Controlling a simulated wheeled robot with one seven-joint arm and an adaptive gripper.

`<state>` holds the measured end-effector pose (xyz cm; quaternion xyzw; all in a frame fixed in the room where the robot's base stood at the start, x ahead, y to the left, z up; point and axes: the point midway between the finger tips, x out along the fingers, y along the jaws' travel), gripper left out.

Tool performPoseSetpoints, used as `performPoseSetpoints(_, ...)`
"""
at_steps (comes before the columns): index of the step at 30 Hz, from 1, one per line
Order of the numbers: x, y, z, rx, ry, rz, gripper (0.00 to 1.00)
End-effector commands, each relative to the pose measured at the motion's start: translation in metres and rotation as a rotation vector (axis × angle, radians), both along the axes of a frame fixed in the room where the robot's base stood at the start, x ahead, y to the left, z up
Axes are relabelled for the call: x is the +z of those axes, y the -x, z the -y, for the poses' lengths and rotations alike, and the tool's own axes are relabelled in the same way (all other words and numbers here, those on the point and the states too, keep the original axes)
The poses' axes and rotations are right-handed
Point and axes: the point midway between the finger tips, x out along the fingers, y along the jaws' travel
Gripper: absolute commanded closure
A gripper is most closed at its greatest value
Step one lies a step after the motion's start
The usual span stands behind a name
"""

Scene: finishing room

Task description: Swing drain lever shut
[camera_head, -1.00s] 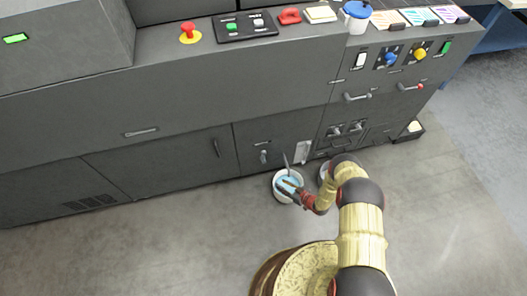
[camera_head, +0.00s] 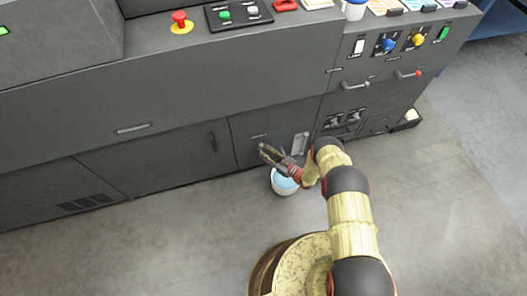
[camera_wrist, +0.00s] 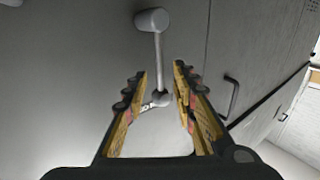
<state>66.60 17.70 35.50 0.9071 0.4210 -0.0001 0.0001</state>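The drain lever (camera_wrist: 157,60) is a grey rod with a pale cylindrical knob and a round pivot, mounted on the dark cabinet front. In the wrist view its rod runs between and beyond my fingertips, with the knob past them. My gripper (camera_wrist: 160,72) is open, one finger on each side of the rod's line, with gaps visible. I cannot tell whether the tips reach the lever's depth. In the head view my gripper (camera_head: 266,153) is at the lower cabinet panel and hides the lever.
A white bucket with light blue contents (camera_head: 284,182) stands on the floor below my gripper. A black door handle (camera_wrist: 232,98) is to the right in the wrist view. Other handles (camera_head: 355,85) are higher on the cabinet. The floor at left is clear.

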Motion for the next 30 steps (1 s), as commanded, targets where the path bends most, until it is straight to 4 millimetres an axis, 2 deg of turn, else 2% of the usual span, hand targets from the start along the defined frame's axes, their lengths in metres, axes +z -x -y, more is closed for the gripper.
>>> performPoseSetpoints(11, 0.0006, -0.0052, -0.0061, 0.000, 0.000, 0.000, 0.73)
performPoseSetpoints(25, 0.0009, -0.0057, -0.0054, -0.001, 0.000, 0.000, 0.99)
performPoseSetpoints(30, 0.0013, -0.0065, -0.0050, -0.002, 0.000, 0.001, 1.00)
